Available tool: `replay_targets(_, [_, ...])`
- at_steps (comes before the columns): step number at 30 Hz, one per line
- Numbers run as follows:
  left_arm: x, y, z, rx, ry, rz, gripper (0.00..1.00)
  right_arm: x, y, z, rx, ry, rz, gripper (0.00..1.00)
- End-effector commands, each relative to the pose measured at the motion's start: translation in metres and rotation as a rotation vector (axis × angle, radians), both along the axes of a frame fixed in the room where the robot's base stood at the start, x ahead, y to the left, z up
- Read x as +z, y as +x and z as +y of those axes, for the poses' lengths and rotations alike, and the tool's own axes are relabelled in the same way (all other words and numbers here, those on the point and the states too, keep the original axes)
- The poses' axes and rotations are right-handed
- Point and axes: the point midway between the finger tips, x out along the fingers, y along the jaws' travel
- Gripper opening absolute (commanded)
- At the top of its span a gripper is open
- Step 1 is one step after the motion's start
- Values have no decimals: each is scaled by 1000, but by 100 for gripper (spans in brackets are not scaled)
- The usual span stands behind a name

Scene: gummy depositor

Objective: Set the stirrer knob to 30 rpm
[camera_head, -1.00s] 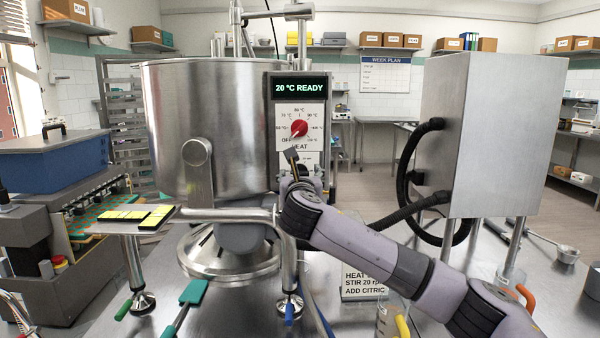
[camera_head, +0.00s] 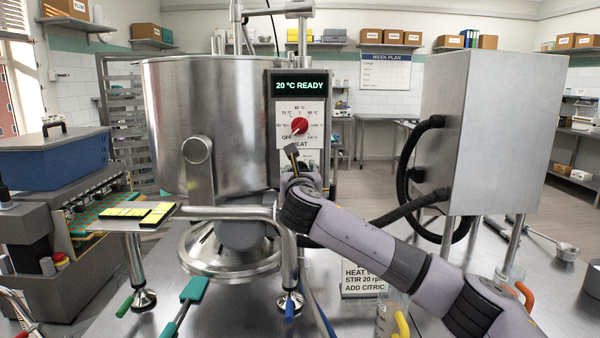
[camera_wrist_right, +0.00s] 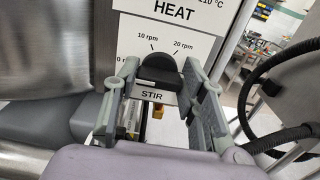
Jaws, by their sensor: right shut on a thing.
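The black stirrer knob (camera_wrist_right: 158,68) shows in the right wrist view on a white dial plate (camera_wrist_right: 133,41) above the word STIR. Marks for 10 rpm and 20 rpm stand above it; a partly cut mark starting with 0 is at the left. My right gripper (camera_wrist_right: 160,74) is shut on the knob, one finger on each side. The right finger covers the plate's right side, and no 30 rpm mark shows. In the head view my right gripper (camera_head: 292,153) is under the red heat knob (camera_head: 299,125) and hides the stirrer knob. My left gripper is out of view.
The display (camera_head: 299,86) reads 20 °C READY. The steel kettle (camera_head: 205,125) stands left of the panel. A card (camera_head: 364,278) with STIR 20 rpm is behind my right arm. A steel box (camera_head: 480,135) with black hoses is at the right.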

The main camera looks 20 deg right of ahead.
Motion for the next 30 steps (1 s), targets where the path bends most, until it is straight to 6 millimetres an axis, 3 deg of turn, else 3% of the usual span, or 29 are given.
replay_targets(6, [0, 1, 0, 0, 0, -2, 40, 0, 0, 0, -1, 0, 0, 10])
replay_targets(17, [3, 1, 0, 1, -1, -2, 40, 1, 0, 0, 0, 66, -19, 10])
replay_targets(30, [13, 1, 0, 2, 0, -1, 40, 0, -1, -2, -1, 408, -115, 10])
